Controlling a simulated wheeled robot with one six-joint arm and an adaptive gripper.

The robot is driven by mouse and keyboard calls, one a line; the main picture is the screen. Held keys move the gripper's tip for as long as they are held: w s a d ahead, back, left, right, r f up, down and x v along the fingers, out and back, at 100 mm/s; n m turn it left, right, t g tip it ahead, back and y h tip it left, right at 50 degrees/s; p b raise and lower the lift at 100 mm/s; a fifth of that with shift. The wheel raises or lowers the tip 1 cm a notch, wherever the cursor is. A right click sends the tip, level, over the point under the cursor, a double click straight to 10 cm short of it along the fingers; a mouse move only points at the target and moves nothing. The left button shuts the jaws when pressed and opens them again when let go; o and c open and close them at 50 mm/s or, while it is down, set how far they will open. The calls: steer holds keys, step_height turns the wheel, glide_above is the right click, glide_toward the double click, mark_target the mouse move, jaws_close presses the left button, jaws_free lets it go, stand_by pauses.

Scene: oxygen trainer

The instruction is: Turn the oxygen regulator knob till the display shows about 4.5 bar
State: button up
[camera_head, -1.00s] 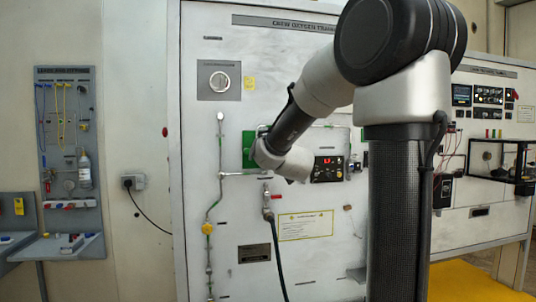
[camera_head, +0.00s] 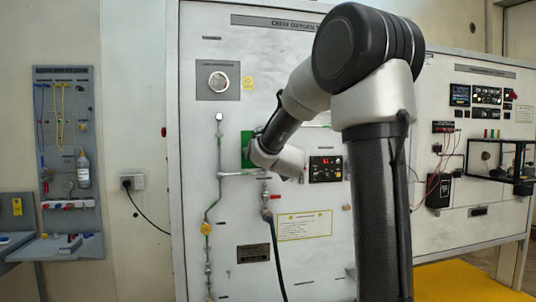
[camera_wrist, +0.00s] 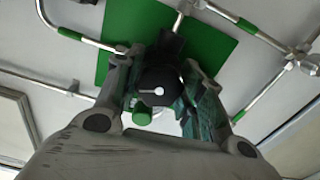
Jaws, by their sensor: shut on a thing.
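The black regulator knob (camera_wrist: 158,88) with a white pointer mark is in the middle of the wrist view, in front of a green plate (camera_wrist: 222,42). The plate also shows in the head view (camera_head: 246,143). My gripper (camera_wrist: 165,82) is shut on the knob, with a finger on either side. In the head view my own wrist hides the knob and the fingertips. The display (camera_head: 325,162) is a dark panel with small red digits, just right of my wrist; the digits are too small to read surely.
Metal pipes with green bands (camera_wrist: 85,40) run beside the plate in the wrist view. A dark hose (camera_head: 277,255) hangs from a valve below my wrist. A yellow-edged label (camera_head: 304,226) is on the panel. A tool board (camera_head: 70,150) stands at the left.

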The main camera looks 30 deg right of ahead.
steer(key=shift+m, duration=0.3)
steer(key=m, duration=0.9)
steer(key=shift+a+m, duration=0.1)
steer(key=shift+m, duration=0.3)
steer(key=m, duration=1)
stand_by(0.3)
steer(key=o, duration=1)
steer(key=shift+r, duration=0.1)
